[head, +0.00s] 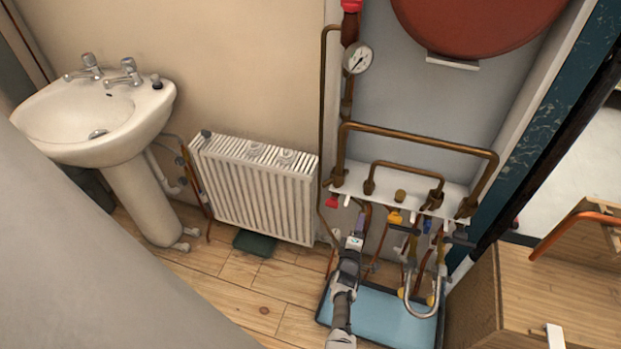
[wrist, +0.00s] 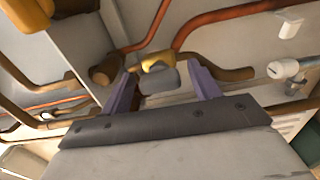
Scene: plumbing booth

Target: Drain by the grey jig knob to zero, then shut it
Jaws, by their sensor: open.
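My gripper (head: 357,232) is low in front of the pipework in the head view, over the blue tray. In the wrist view my gripper (wrist: 163,88) is open, with its two purple fingers apart. A grey knob (wrist: 159,80) shows between the fingertips, below a yellow fitting (wrist: 155,61). I cannot tell whether the fingers touch the knob or how far it is turned. The knob is not clear in the head view. A round white pressure gauge (head: 357,58) sits on the upright pipe above; its needle is too small to read surely.
Copper pipes (head: 420,138) loop over a white shelf (head: 380,190) behind my gripper. A blue tray (head: 385,318) lies on the floor beneath. A silver U-shaped hose (head: 421,311) hangs at the right. A wooden bench (head: 540,285) stands further right, and a white radiator (head: 255,185) left.

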